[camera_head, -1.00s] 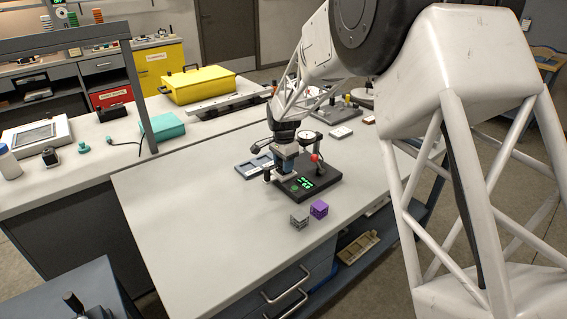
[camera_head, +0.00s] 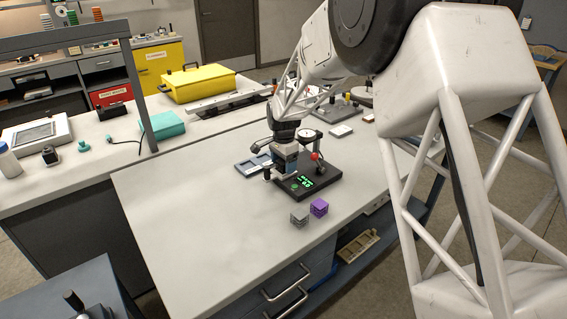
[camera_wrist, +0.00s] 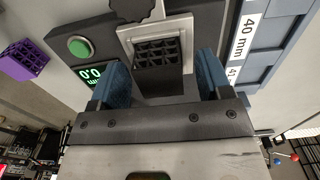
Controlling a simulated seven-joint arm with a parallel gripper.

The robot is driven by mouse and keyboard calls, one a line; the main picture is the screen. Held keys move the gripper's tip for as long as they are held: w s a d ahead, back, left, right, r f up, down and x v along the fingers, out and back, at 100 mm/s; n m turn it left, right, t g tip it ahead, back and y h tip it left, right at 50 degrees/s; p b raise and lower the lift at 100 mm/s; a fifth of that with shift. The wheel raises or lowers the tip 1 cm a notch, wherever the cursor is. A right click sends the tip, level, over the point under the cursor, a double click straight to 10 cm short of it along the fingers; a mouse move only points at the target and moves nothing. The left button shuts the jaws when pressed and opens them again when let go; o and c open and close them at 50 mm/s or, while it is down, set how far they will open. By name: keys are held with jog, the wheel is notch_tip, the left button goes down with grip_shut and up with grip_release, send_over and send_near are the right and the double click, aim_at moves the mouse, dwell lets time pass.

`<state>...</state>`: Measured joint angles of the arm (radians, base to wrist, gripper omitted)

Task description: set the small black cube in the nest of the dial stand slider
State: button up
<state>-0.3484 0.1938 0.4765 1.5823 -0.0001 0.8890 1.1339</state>
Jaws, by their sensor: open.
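The small black cube (camera_wrist: 160,66), an open lattice, sits at the light grey nest (camera_wrist: 183,38) of the slider on the dark dial stand (camera_wrist: 197,20) in the wrist view. My gripper (camera_wrist: 163,82) is open, with one blue finger on each side of the cube and gaps visible between fingers and cube. In the head view my gripper (camera_head: 284,168) is down over the dial stand (camera_head: 322,182) and hides the cube and nest. The round dial (camera_head: 308,134) stands behind. How deeply the cube is seated cannot be told.
A purple lattice cube (camera_head: 319,207) and a grey one (camera_head: 299,218) stand in front of the stand; the purple one also shows in the wrist view (camera_wrist: 22,62). A blue-grey tray (camera_head: 246,169) labelled 40 mm lies close by. The table's left front is clear.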

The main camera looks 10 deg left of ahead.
aim_at(283, 161)
jog(key=o, duration=0.5)
jog(key=shift+c, duration=0.2)
jog(key=shift+r, duration=0.1)
jog(key=shift+r, duration=2.45)
notch_tip(283, 161, up, 8)
jog(key=shift+f, duration=0.1)
